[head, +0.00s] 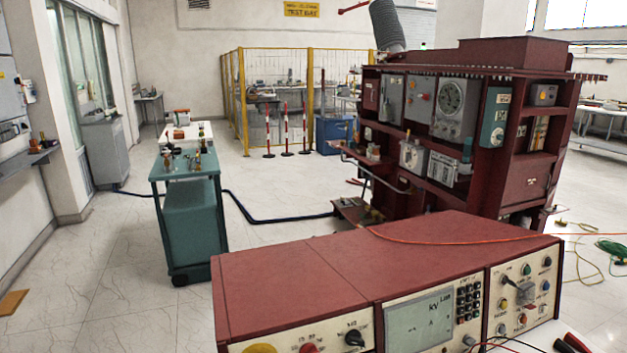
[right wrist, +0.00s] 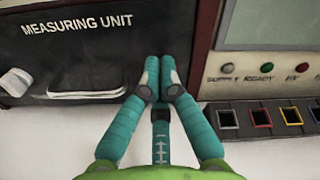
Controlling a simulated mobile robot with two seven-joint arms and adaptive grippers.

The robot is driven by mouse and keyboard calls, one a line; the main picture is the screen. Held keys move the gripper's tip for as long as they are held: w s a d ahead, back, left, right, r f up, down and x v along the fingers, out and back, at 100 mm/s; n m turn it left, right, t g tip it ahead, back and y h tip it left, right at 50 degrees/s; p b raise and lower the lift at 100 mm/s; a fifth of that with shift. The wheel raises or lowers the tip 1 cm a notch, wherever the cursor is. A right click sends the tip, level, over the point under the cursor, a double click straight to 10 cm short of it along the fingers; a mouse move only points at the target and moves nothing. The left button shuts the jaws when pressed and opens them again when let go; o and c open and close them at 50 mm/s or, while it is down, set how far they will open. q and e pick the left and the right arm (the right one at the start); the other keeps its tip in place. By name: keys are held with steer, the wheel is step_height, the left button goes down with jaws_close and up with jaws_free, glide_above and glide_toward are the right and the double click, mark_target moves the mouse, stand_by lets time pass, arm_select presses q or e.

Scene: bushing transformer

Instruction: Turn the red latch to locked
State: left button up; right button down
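I cannot make out a red latch with certainty in either view. A red knob (head: 309,348) shows on the front of the red-topped console at the bottom of the head view, partly cut off by the frame edge. My right gripper (right wrist: 158,88) has teal fingers whose tips meet, with nothing seen between them. My left gripper is not in view.
The console (head: 290,270) carries a display, keypad and knobs. Coloured sockets (right wrist: 262,117) lie right of my fingers. A dark red equipment rack (head: 470,130) stands behind the console, with a teal cart (head: 190,220) to the left. Cables cross the floor at right.

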steer(key=shift+s+f, duration=0.1)
steer(key=shift+f, duration=0.05)
stand_by(0.3)
steer(key=shift+s+a+f, duration=0.1)
steer(key=shift+a, duration=0.05)
steer(key=shift+s+a+f, duration=0.15)
steer(key=shift+a+f, duration=0.1)
steer(key=shift+a, duration=0.25)
stand_by(0.7)
steer(key=shift+s+a+r+p, duration=0.15)
steer(key=shift+a+r+p, duration=0.1)
steer(key=shift+a+p, duration=0.1)
steer(key=p+v, duration=0.1)
steer(key=v, duration=0.5)
steer(key=shift+f, duration=0.1)
